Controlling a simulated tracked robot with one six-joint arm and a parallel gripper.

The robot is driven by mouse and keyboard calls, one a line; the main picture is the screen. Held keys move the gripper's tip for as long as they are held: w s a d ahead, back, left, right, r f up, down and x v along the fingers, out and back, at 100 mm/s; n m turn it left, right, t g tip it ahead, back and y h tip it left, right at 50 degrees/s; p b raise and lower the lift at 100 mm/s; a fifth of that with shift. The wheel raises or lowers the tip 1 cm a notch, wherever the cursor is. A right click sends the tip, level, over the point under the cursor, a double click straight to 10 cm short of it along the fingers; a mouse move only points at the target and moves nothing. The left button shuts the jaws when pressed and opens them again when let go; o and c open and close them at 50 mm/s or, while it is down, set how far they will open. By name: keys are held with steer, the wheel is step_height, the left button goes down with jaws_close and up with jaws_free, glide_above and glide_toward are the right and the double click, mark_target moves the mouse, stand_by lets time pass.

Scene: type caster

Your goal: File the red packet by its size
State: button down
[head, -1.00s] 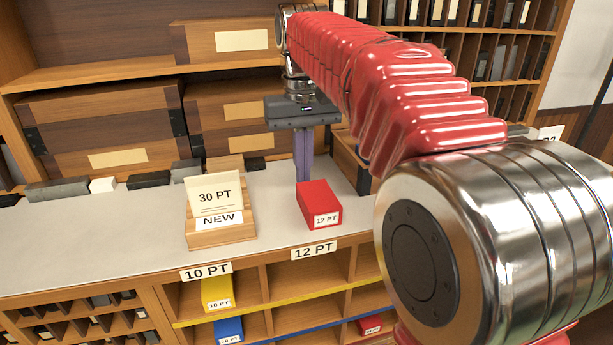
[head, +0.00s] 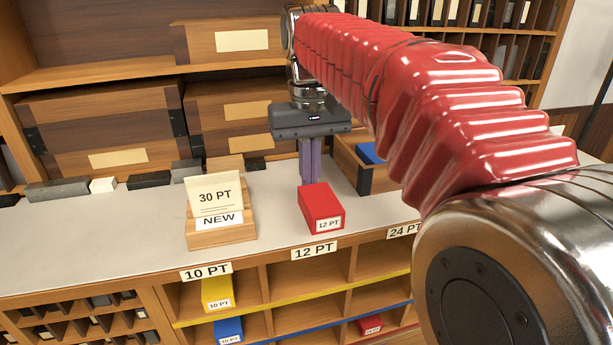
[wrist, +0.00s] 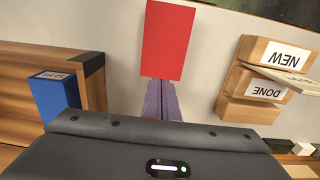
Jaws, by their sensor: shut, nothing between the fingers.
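The red packet (head: 320,208), labelled 12 PT, lies on the pale counter above the 12 PT sign (head: 315,250), near the front edge. My gripper (head: 310,184) points down just behind it, its purple fingers together and empty. In the wrist view the fingers (wrist: 163,100) end at the red packet's near edge (wrist: 168,40); they look touching or nearly so. The upper 12 PT compartment (head: 305,275), with a yellow strip along its lower edge, looks empty. Another red packet (head: 370,325) sits low in the 24 PT column, below the blue strip.
A wooden holder (head: 222,235) marked NEW with a 30 PT card stands left of the packet. A wooden box (head: 380,182) with a blue packet (head: 368,153) is on the right. Yellow (head: 217,293) and blue (head: 229,331) packets occupy the 10 PT column. Several dark blocks line the counter's back.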

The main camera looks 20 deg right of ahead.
mark_target(315, 190)
steer(key=shift+s, duration=1.75)
steer(key=shift+w, duration=0.15)
steer(key=w, duration=0.3)
steer(key=shift+w+f, duration=0.1)
steer(key=shift+w, duration=0.3)
step_height(315, 190, up, 10)
